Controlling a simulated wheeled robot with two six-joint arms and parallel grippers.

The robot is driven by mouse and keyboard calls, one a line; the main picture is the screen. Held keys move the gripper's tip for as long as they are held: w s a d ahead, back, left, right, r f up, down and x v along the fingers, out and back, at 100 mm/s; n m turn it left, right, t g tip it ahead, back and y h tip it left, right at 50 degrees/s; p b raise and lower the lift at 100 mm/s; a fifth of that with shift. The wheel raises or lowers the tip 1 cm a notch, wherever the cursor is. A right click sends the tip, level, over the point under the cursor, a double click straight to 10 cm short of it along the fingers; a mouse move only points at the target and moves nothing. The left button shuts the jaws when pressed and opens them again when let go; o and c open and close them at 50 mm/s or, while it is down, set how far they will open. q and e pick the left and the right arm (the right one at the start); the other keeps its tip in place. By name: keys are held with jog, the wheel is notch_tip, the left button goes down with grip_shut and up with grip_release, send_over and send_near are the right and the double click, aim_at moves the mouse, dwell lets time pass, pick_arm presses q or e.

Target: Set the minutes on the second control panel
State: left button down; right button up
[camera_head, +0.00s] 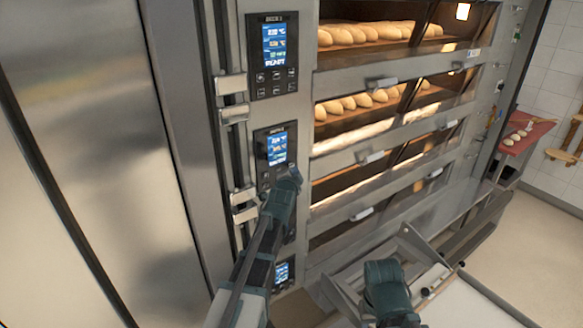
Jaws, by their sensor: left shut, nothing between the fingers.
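The second control panel (277,150) from the top is a dark upright plate with a lit blue screen, on the oven's steel front in the middle of the head view. My left gripper (287,181) is shut and empty at the lower part of this panel. It covers much of the button area below the screen. I cannot tell whether its tips touch a button. The minutes on the screen are too small to read. My right arm (387,287) shows at the bottom, but I cannot see its gripper fingers.
A similar panel (273,55) sits above, and another lit panel (283,272) shows low down, partly behind my left arm. Oven decks with bread loaves (362,101) and door handles (381,83) lie to the right. Steel brackets (231,85) stick out left of the panels.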

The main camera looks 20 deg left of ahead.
pick_arm(q)
jog(key=shift+s+d, duration=0.15)
jog(key=shift+d, duration=0.05)
jog(key=shift+a, duration=0.1)
dwell(0.4)
jog(key=shift+w+a, duration=0.2)
jog(key=shift+w, duration=0.05)
jog(key=shift+w+a, duration=0.2)
jog(key=shift+a, duration=0.15)
dwell(0.7)
jog(key=shift+s+d, duration=0.1)
jog(key=shift+d, duration=0.05)
jog(key=shift+s+d, duration=0.35)
jog(key=shift+d, duration=0.15)
dwell(0.4)
jog(key=shift+s+d, duration=0.8)
jog(key=shift+d, duration=0.2)
jog(key=shift+s+d, duration=0.75)
jog(key=shift+d, duration=0.25)
